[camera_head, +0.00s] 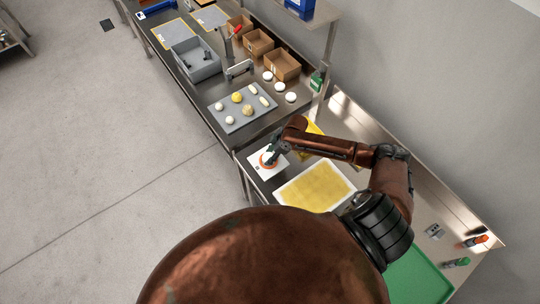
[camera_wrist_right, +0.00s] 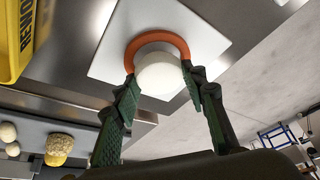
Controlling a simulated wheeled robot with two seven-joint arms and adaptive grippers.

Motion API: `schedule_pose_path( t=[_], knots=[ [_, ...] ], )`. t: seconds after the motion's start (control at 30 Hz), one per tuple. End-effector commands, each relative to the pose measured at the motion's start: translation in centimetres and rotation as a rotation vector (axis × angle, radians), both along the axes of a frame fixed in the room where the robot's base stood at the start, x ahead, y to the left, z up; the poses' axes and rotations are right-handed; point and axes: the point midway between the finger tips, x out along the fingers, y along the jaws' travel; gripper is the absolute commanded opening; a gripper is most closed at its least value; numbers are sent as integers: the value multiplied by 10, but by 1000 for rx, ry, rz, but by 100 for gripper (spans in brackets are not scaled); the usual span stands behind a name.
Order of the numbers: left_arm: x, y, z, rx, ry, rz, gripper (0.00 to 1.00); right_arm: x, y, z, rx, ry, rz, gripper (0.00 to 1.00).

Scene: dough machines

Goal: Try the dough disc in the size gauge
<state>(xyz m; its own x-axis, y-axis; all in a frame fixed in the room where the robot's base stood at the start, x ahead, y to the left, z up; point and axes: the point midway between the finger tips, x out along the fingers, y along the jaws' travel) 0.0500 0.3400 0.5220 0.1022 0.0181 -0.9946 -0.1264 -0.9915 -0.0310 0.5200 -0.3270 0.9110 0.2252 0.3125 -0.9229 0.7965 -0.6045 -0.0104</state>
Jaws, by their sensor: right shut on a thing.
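My right gripper (camera_head: 271,154) is over the orange ring gauge (camera_head: 263,161) on a white board (camera_head: 281,164). In the right wrist view its green fingers (camera_wrist_right: 160,80) are shut on a pale dough disc (camera_wrist_right: 158,76), one finger on each side. The orange ring (camera_wrist_right: 158,40) curves around the far side of the disc, above the white board (camera_wrist_right: 112,62). The disc hides the near part of the ring, so I cannot tell whether it sits inside the ring or just above it. My left gripper is not in view.
A white-rimmed tray with a yellow sheet (camera_head: 315,187) lies close to the board. A yellow container (camera_head: 311,128) stands behind my right arm. A grey tray (camera_head: 226,117) holds several dough pieces. Cardboard boxes (camera_head: 283,64) and a grey bin (camera_head: 195,62) are farther back.

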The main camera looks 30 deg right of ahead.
Motion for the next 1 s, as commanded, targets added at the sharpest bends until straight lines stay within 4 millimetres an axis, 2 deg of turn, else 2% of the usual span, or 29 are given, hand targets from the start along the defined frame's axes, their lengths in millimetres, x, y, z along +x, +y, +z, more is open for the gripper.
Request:
schedule_pose_path(
  t=[0.6,0.97,1.0],
  knots=[
    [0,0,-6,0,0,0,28,0,0,-12,0,0,0,15],
    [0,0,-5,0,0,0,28,0,0,-11,0,0,0,15],
    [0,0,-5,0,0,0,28,0,0,-11,0,0,0,41]
  ],
)
